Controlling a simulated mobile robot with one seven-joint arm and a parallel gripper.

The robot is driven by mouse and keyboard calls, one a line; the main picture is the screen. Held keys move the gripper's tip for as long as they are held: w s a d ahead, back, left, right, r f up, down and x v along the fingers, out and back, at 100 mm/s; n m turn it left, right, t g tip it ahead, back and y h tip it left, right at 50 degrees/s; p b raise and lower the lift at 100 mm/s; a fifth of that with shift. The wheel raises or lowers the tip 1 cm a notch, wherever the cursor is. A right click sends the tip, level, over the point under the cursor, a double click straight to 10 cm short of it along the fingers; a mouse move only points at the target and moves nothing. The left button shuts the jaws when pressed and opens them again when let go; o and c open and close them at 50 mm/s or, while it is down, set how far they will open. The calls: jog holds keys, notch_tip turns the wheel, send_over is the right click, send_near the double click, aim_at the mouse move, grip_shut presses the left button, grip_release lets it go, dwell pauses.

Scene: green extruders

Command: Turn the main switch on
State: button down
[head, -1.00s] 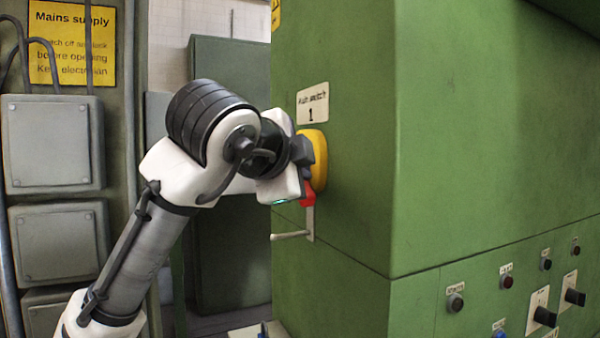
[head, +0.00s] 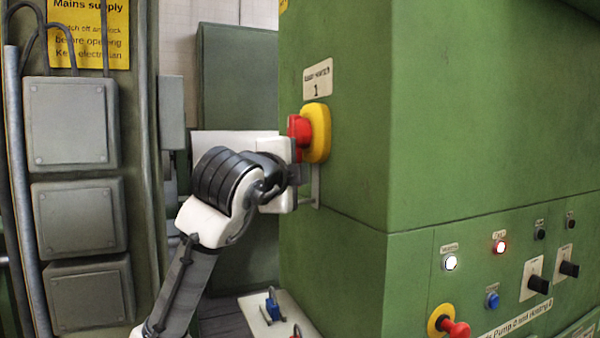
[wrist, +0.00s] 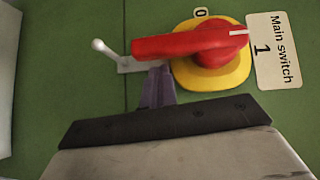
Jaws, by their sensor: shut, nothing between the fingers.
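The main switch is a red handle (head: 298,130) on a yellow plate (head: 318,132), on the side of the green cabinet. In the wrist view the red handle (wrist: 180,43) lies level, its white mark toward the "Main switch 1" label (wrist: 273,50); the "0" (wrist: 201,12) is at the yellow plate's (wrist: 215,80) top edge. My gripper (wrist: 158,75) is shut and empty, its fingertips close beside the handle; I cannot tell whether they touch. In the head view my gripper (head: 300,174) is just below the yellow plate.
A small metal lever (wrist: 110,50) projects beside the handle's end. The green cabinet's (head: 340,220) front panel has a white lamp (head: 449,262) and a red lamp (head: 499,246), both lit. Grey boxes (head: 70,122) stand at the left.

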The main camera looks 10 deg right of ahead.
jog(key=shift+w+a+f, duration=0.15)
jog(key=shift+w+f, duration=0.15)
jog(key=shift+w, duration=0.15)
dwell(0.5)
